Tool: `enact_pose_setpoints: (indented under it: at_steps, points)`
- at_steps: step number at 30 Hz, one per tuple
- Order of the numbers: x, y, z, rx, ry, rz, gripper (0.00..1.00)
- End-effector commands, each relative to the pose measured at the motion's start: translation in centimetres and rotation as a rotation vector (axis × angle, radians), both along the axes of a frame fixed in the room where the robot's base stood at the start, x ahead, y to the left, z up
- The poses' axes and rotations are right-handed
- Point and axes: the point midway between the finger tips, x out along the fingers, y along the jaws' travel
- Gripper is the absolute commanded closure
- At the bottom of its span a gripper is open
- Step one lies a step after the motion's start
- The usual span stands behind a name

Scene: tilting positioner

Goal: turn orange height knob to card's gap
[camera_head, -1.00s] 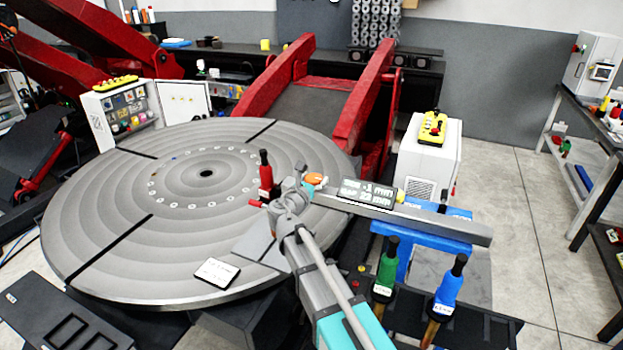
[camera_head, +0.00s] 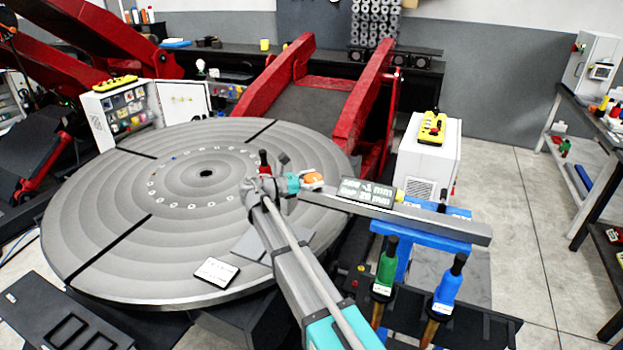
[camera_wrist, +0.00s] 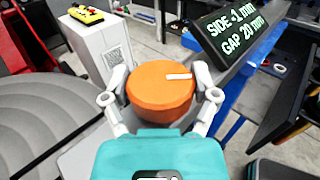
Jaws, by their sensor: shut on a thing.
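The orange height knob (camera_wrist: 160,92) fills the middle of the wrist view, a faceted knob with a white mark on top. My gripper (camera_wrist: 160,84) is shut on it, one finger on each side. In the head view the knob (camera_head: 312,179) sits at the left end of a grey beam, with my gripper (camera_head: 298,182) at its left side. The black display (camera_wrist: 235,30) beside the knob reads SIDE -1 mm and GAP 20 mm. The white card (camera_head: 217,271) lies on the round table's near edge; its text is too small to read.
The large round grey table (camera_head: 110,220) lies left of the beam (camera_head: 440,222). A red-handled tool (camera_head: 264,160) stands behind my wrist. Green (camera_head: 386,268) and blue (camera_head: 449,288) handled tools stand in front of the beam. A white cabinet (camera_head: 430,155) stands behind it.

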Motion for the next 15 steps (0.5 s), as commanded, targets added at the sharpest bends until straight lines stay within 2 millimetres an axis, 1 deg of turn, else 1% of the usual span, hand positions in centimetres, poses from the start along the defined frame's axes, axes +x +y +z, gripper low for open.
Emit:
enact_pose_setpoints:
  at_steps: [1, 7, 15]
  points:
    - [0.45, 0.43, 0.08, -0.001, -0.002, -0.008, 0.71]
    - [0.37, 0.38, 0.11, -0.002, -0.002, -0.044, 0.71]
    - [0.41, 0.37, 0.15, -0.004, -0.003, -0.046, 0.71]
